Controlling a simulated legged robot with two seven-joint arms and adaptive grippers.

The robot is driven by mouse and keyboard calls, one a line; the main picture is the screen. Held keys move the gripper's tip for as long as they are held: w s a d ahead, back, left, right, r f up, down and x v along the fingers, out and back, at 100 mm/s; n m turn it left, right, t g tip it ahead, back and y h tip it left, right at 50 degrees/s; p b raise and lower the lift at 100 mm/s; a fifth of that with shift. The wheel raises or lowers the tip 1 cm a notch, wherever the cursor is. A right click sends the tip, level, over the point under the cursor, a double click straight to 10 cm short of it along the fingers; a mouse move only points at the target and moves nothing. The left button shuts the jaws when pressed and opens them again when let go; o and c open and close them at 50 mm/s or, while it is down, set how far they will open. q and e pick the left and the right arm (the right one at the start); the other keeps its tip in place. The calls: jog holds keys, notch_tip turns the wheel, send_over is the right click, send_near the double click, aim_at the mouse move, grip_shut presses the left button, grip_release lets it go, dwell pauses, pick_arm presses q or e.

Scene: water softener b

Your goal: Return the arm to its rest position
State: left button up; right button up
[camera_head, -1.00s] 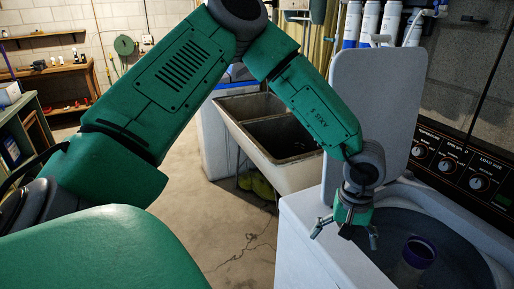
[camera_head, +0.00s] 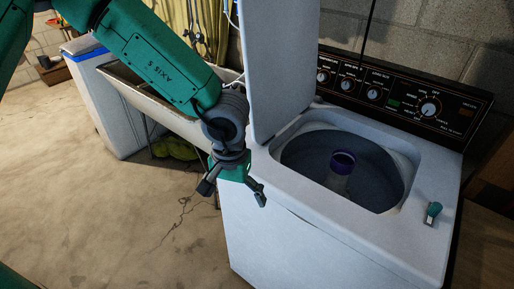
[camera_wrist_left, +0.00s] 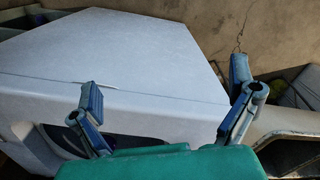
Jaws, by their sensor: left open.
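My left arm comes in from the upper left in the head view, green with dark joints. My right gripper is not in view.
The white washing machine (camera_head: 310,235) has its lid (camera_head: 280,70) raised close beside my arm. A purple-rimmed agitator (camera_head: 342,163) stands in its open drum. A utility sink (camera_head: 150,100) lies behind the arm. Bare concrete floor (camera_head: 100,200) is free at left.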

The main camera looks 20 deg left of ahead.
pick_arm(q)
jog(key=s+a+f+m+t+y+b, duration=0.1)
jog(key=s+a+f+b, duration=0.15)
jog(key=f, duration=0.45)
jog(key=s+a+f+y+b, duration=0.1)
jog(key=s+a+f+b, duration=0.15)
jog(key=f, duration=0.45)
jog(key=s+a+f+m+t+b, duration=0.1)
jog(key=s+a+f+b, duration=0.15)
jog(key=f, duration=0.45)
jog(key=s+d+f+h+b, duration=0.1)
jog(key=s+d+f+b, duration=0.1)
jog(key=s+f, duration=0.2)
jog(key=s+d+f+g+b, duration=0.1)
jog(key=s+d+f+b, duration=0.1)
jog(key=s, duration=0.6)
jog(key=shift+f+m+h, duration=0.3)
jog(key=shift+f+h, duration=0.1)
jog(key=shift+f, duration=0.45)
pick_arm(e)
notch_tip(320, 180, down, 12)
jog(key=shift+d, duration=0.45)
